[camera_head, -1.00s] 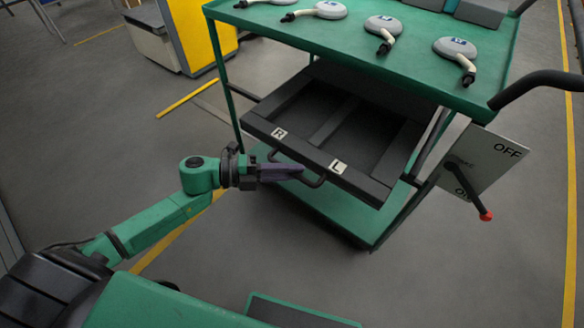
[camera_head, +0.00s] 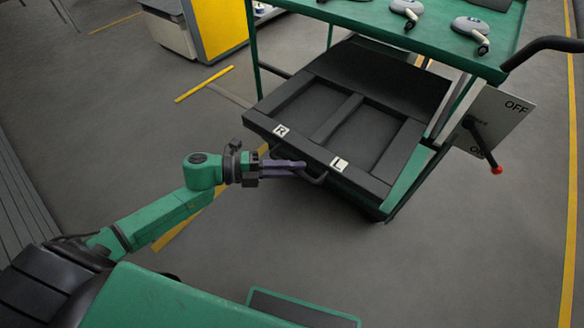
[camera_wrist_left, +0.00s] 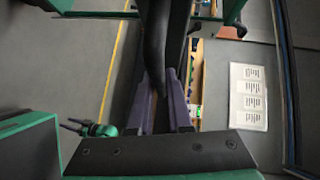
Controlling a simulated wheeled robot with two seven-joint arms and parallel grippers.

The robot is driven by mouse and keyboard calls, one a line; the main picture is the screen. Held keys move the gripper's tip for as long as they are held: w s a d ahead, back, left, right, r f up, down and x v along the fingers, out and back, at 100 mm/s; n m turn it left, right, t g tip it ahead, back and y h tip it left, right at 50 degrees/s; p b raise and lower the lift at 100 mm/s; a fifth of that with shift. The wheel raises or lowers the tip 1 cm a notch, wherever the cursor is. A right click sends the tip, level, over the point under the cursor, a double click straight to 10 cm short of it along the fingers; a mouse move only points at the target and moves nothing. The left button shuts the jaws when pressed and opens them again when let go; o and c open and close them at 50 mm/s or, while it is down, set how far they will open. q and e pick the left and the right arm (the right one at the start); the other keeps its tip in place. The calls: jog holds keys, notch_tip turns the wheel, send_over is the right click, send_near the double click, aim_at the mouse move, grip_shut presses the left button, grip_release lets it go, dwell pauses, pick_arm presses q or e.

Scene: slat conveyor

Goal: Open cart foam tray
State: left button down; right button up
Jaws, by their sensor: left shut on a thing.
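The black foam tray (camera_head: 391,152) is a drawer slid well out from under the green cart's top. Its two recesses, split by a divider, look empty, and its front edge bears R and L labels. My left gripper (camera_head: 300,168) is shut on the dark handle (camera_head: 316,180) below the front edge. In the left wrist view, the dark handle (camera_wrist_left: 154,45) runs between the purple fingers (camera_wrist_left: 164,115). A small green and dark arm-like part there (camera_wrist_left: 95,128) may be my right wrist; its fingers are too small to read.
The green cart (camera_head: 400,40) carries white devices on top. A panel marked OFF (camera_head: 497,122) with a red-tipped lever stands at its right, below a black push handle (camera_head: 545,48). A yellow cabinet (camera_head: 220,22) stands behind left. Floor in front of the tray is clear.

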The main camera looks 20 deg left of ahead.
pick_arm(q)
jog(key=c, duration=0.8)
grip_release()
jog(key=shift+c, duration=0.2)
jog(key=shift+a, duration=0.15)
jog(key=p+v, duration=0.1)
jog(key=v, duration=1.3)
jog(key=shift+a, duration=0.2)
pick_arm(e)
jog(key=s, duration=0.3)
jog(key=shift+d+r, duration=0.1)
